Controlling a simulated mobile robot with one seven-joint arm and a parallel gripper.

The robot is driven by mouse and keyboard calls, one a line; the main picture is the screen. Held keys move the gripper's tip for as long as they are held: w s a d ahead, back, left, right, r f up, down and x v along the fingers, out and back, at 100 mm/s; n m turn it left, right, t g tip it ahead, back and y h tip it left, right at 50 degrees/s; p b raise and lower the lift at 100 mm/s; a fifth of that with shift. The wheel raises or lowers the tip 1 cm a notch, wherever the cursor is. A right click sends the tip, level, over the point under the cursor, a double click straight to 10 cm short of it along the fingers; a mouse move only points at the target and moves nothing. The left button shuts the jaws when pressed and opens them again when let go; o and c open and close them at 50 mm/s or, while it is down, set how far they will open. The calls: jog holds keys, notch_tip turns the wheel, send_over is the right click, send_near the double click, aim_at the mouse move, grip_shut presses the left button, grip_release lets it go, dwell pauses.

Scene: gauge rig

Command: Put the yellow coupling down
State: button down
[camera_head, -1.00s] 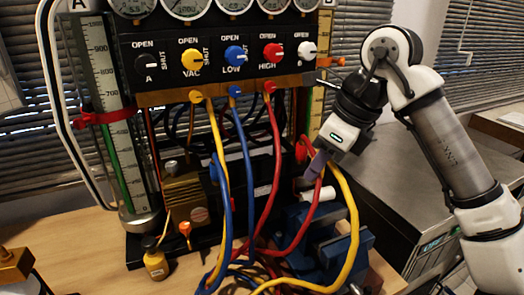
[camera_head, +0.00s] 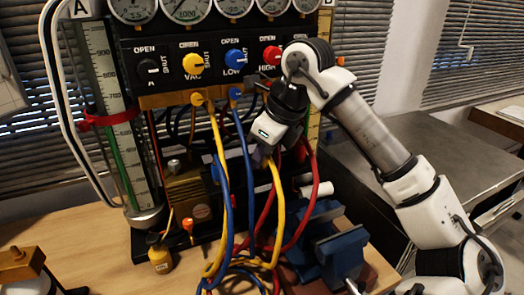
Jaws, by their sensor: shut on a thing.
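My gripper (camera_head: 262,157) is in front of the manifold's right half, below the row of knobs, pointing down. It is shut on the upper end of a yellow hose (camera_head: 279,195), where the yellow coupling would be; the jaws hide the coupling itself. The hose hangs down from the jaws and loops back left near the bench. Another yellow length (camera_head: 217,140) hangs from the port under the yellow VAC knob (camera_head: 193,63). The grip is above the bench, apart from its top.
A blue hose (camera_head: 246,160) and a red hose (camera_head: 312,170) hang close beside the gripper. A blue vise (camera_head: 342,252) and a white cylinder (camera_head: 316,190) are lower right. Bare bench (camera_head: 85,235) shows at left.

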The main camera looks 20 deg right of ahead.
jog(key=shift+f, duration=0.15)
jog(key=c, duration=1.3)
grip_release()
jog(key=shift+o, duration=0.2)
jog(key=shift+r, duration=0.2)
jog(key=v, duration=1.2)
jog(key=shift+b, duration=0.4)
jog(key=shift+w+a, duration=0.1)
